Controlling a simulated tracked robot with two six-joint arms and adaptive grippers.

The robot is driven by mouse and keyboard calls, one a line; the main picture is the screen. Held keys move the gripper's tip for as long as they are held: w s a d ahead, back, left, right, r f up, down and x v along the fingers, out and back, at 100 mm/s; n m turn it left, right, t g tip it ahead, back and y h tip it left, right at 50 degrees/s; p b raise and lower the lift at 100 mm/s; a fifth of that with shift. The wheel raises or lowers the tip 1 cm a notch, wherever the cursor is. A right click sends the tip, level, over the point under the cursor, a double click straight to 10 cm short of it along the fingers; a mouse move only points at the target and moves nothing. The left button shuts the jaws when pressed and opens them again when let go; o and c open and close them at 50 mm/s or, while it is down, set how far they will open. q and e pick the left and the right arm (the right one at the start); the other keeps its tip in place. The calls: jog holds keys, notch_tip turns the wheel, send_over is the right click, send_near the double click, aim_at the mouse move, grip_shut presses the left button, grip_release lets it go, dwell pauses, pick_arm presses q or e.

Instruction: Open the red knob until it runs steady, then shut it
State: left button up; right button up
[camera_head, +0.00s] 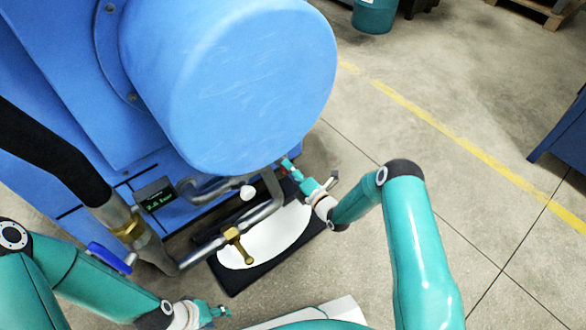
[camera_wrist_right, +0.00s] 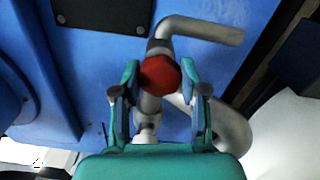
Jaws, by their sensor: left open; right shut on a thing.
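The red knob (camera_wrist_right: 160,74) sits on a grey metal pipe in the right wrist view. My right gripper (camera_wrist_right: 160,82) is shut on it, with one finger on each side. In the head view my right gripper (camera_head: 291,169) reaches the pipework below the big blue cylinder, and the knob is mostly hidden there. My left gripper (camera_head: 218,311) is open and empty at the bottom of the head view, apart from the pipes. I cannot make out a stream from a pipe.
A black tray (camera_head: 232,284) with a white surface inside lies on the floor under the pipes. A brass tee handle (camera_head: 236,245), a blue lever (camera_head: 110,257) and a small green-lit display (camera_head: 155,196) are on the blue machine (camera_head: 230,80).

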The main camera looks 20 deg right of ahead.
jog(key=o, duration=1.1)
jog(key=shift+f, duration=0.2)
jog(key=shift+o, duration=0.2)
jog(key=shift+s, duration=0.1)
jog(key=v, duration=1.1)
jog(key=shift+s+d, duration=0.15)
jog(key=shift+s, duration=0.25)
